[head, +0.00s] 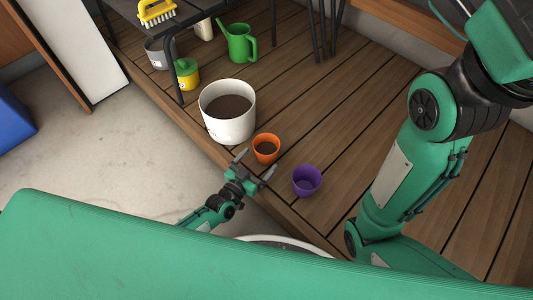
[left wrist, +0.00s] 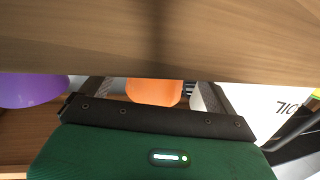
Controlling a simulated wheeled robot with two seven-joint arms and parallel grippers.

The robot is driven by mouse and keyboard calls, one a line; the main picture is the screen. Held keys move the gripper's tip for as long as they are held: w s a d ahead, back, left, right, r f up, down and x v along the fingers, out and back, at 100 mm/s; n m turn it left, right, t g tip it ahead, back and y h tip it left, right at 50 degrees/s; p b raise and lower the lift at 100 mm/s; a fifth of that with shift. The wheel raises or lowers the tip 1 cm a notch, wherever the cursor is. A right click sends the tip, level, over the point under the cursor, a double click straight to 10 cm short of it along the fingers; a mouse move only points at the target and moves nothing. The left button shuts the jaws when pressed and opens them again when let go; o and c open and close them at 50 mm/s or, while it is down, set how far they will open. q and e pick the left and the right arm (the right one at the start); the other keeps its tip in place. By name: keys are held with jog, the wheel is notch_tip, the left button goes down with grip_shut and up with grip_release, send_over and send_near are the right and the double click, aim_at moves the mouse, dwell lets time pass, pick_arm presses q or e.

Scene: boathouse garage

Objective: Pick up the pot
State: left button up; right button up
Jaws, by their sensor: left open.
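Three pots stand on the wooden deck. The large white pot (head: 228,128) holds dark soil, the small orange pot (head: 266,148) stands just in front of it, and the purple pot (head: 307,183) stands to the right. My left gripper (head: 256,166) is open and empty at the deck's edge, close in front of the orange pot. In the left wrist view the orange pot (left wrist: 153,92) shows between the open fingers, the purple pot (left wrist: 34,90) at left and the white pot (left wrist: 265,112) at right. A brown wooden surface hides part of them. My right gripper is not in view.
A green watering can (head: 240,46), a yellow container (head: 187,76) and a grey bucket (head: 156,55) stand farther back. A dark table (head: 190,12) with a yellow brush (head: 157,13) is at the back left. The deck (head: 320,110) right of the white pot is clear.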

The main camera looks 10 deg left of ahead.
aim_at(260, 160)
pick_arm(q)
jog(key=b+x, duration=0.2)
jog(key=x, duration=0.1)
jog(key=shift+d+f, duration=0.1)
jog(key=shift+f, duration=0.25)
jog(key=shift+w+d+r, duration=0.1)
jog(key=shift+w, duration=0.3)
jog(key=c, duration=1.1)
jog(key=shift+r, duration=0.1)
